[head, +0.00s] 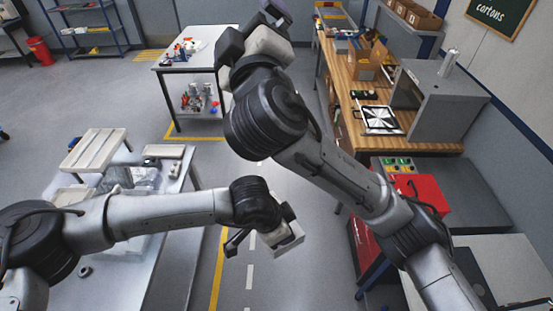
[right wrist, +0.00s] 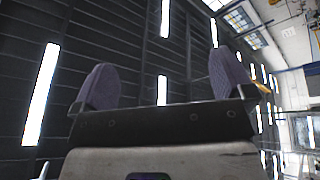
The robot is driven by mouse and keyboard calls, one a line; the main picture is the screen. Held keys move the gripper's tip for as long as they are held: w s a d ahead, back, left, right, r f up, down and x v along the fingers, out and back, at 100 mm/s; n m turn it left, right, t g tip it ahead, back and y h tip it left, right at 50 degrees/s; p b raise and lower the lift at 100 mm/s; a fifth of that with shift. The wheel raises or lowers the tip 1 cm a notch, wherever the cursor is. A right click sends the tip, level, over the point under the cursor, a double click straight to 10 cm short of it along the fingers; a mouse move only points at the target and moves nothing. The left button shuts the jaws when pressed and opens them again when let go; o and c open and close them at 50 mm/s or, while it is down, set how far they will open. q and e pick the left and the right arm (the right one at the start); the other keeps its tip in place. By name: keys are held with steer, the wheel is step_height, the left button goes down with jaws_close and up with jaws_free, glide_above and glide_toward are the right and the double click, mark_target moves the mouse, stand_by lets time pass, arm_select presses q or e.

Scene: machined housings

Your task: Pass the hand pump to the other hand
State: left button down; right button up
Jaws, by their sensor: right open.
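I cannot make out a hand pump for certain in either view. My right gripper (right wrist: 165,88) is open in the right wrist view, with two purple-grey finger pads wide apart and nothing between them. It points up toward the ceiling. In the head view my right arm rises through the middle and its gripper is at the top centre. My left gripper (head: 262,240) hangs at the end of the left arm, over the floor right of the grey table.
A grey table (head: 172,255) at left holds a pale tray (head: 95,151) and metal parts. A white table (head: 222,42) with small items stands behind. A wooden bench (head: 345,108) with a grey machine (head: 440,98) runs along the right, near a red cabinet (head: 416,195). Floor between is clear.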

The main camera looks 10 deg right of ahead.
steer(key=w+a+r+n+y, duration=0.2)
steer(key=a+n+y, duration=0.2)
steer(key=n+y, duration=0.25)
steer(key=w+a+r+n+y, duration=0.3)
steer(key=a+n+y, duration=0.15)
steer(key=n, duration=0.35)
steer(key=w+a+f+n+g+y, duration=0.1)
steer(key=w+f+n+g, duration=0.2)
steer(key=f+n+g, duration=0.6)
steer(key=w+a+f+n+g+y, duration=0.1)
steer(key=w+f+n+g, duration=0.4)
steer(key=f, duration=0.8)
steer(key=s+d+f+g+h, duration=0.2)
steer(key=d+f+g+h, duration=0.25)
steer(key=f, duration=0.35)
steer(key=s+d+f+g+h, duration=0.6)
steer(key=s+d+g+h, duration=0.2)
steer(key=s+d, duration=0.15)
steer(key=shift+t, duration=0.25)
steer(key=x, duration=1.1)
steer(key=shift+w+d+f, duration=0.15)
steer(key=shift+w+d, duration=0.05)
steer(key=shift+d, duration=0.1)
